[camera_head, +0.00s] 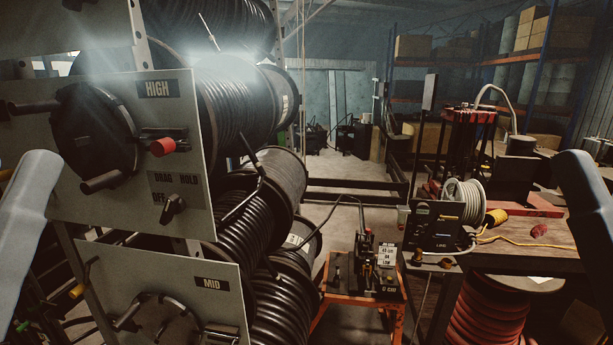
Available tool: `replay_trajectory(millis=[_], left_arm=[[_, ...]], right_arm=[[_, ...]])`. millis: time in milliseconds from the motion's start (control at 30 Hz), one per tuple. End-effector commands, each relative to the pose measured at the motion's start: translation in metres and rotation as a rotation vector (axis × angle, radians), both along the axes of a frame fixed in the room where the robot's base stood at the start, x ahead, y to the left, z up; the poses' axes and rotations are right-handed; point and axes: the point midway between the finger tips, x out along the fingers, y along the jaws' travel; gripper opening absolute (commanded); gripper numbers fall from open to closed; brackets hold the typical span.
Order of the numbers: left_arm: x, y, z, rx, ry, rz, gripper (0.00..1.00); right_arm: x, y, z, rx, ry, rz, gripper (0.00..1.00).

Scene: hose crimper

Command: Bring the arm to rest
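Parts of my two arms show as smooth grey links at the picture's edges. My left arm (28,215) rises from the left edge, in front of the panel marked HIGH (185,115). My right arm (588,205) comes in at the right edge, in front of the workbench (535,258) side. Neither gripper shows in this view, so I cannot see their fingers or whether they hold anything. I cannot tell whether the arms touch anything.
Large black hose reels (240,105) fill the left side, with a panel marked MID (165,290) below. An orange stand (352,288) bears a small machine (375,265) in the middle. A cable spool (464,200) sits by the bench.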

Motion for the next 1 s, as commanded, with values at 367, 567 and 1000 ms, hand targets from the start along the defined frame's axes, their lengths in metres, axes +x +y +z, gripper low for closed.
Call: replay_trajectory(millis=[367,567,1000], left_arm=[[0.0,0.0,0.192,-0.001,0.001,0.001,0.49],[0.001,0.0,0.209,-0.001,0.001,0.001,0.49],[0.0,0.0,0.206,-0.001,0.0,0.001,0.49]], right_arm=[[0.0,0.0,0.193,0.0,0.0,0.0,0.5],[0.0,0.0,0.209,0.0,0.0,0.0,0.5],[0.0,0.0,0.206,0.0,0.001,0.0,0.5]])
